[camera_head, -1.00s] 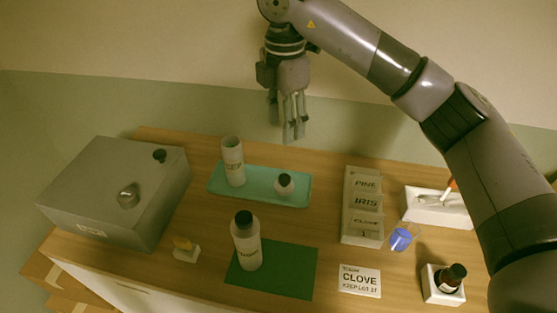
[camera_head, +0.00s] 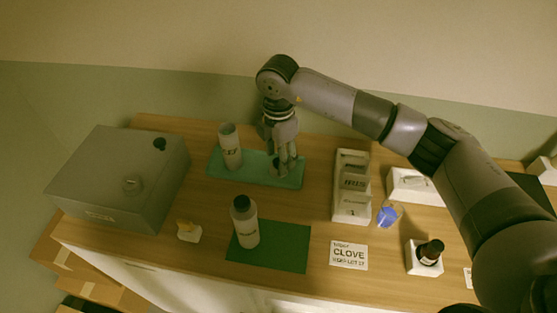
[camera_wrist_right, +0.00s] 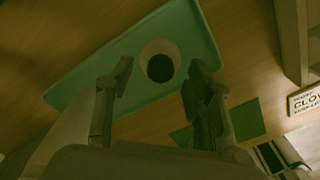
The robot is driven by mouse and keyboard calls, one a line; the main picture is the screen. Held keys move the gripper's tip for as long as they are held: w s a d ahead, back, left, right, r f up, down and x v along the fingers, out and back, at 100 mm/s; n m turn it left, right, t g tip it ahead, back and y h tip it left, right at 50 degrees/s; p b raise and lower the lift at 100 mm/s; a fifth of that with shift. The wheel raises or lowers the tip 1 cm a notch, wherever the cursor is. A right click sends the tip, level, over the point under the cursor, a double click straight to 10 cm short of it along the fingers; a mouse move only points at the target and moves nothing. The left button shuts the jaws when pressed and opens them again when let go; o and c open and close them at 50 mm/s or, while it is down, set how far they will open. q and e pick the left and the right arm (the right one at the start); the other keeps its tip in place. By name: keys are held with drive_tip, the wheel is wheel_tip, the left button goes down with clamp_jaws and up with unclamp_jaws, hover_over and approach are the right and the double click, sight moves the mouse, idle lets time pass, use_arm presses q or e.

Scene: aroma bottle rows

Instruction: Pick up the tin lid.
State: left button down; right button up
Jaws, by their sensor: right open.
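The likely tin lid is a small pale round piece with a dark knob (camera_wrist_right: 160,68). It lies on the teal tray (camera_head: 215,169), which also shows in the right wrist view (camera_wrist_right: 62,98). In the head view my right gripper's fingers mostly cover the lid. My right gripper (camera_head: 284,170) points down over the right part of the tray. In the wrist view its fingers (camera_wrist_right: 160,66) are open, one on each side of the lid; I see no contact. A white open-topped tin (camera_head: 231,152) stands upright at the tray's left. My left gripper is not in view.
A grey box (camera_head: 105,185) stands at left. A dark-capped white bottle (camera_head: 245,228) stands on a green mat (camera_head: 290,245) in front. At right are a labelled rack (camera_head: 341,205), a blue cup (camera_head: 388,217), a CLOVE card (camera_head: 348,256) and a dark bottle (camera_head: 430,250) in a white holder.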

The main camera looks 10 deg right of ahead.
drive_tip(key=shift+f, duration=1.35)
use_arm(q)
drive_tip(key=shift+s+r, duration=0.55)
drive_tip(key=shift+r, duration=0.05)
use_arm(e)
drive_tip(key=shift+c, duration=0.4)
drive_tip(key=c, duration=0.4)
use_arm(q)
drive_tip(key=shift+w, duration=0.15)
use_arm(e)
drive_tip(key=shift+c, duration=0.2)
drive_tip(key=shift+r, duration=0.1)
